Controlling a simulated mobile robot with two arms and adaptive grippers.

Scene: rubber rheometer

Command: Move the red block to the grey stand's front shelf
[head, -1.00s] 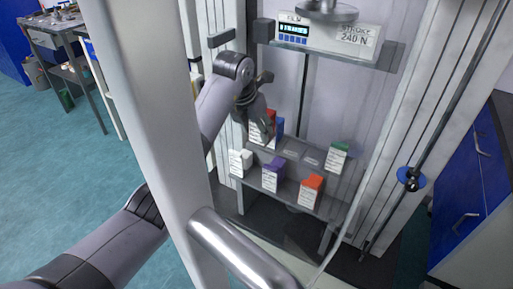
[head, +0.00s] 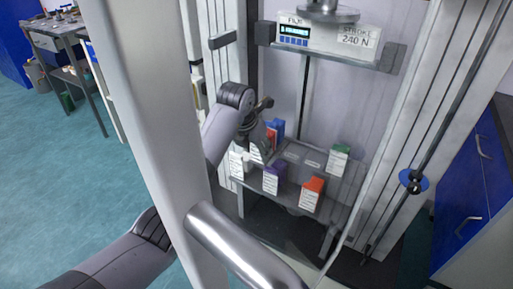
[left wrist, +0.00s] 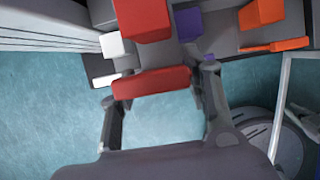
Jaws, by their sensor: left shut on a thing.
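The red block (head: 271,133) has a white label face and is partly hidden by my left gripper (head: 262,146) in the head view. In the left wrist view the red block (left wrist: 150,82) sits between the two fingers of my left gripper (left wrist: 160,85), which is shut on it. The grey stand (head: 300,210) has a lower front shelf and a raised back part. The held block is over the left side of the stand, near the white block and the purple block. I cannot tell whether it touches the shelf. My right gripper is not in view.
The front shelf bears a white block (head: 238,165), a purple block (head: 273,177) and an orange block (head: 312,192). A blue block (head: 278,126) and a green block (head: 339,158) stand further back. A metal tube (head: 240,255) and upright frame (head: 150,130) are close in front.

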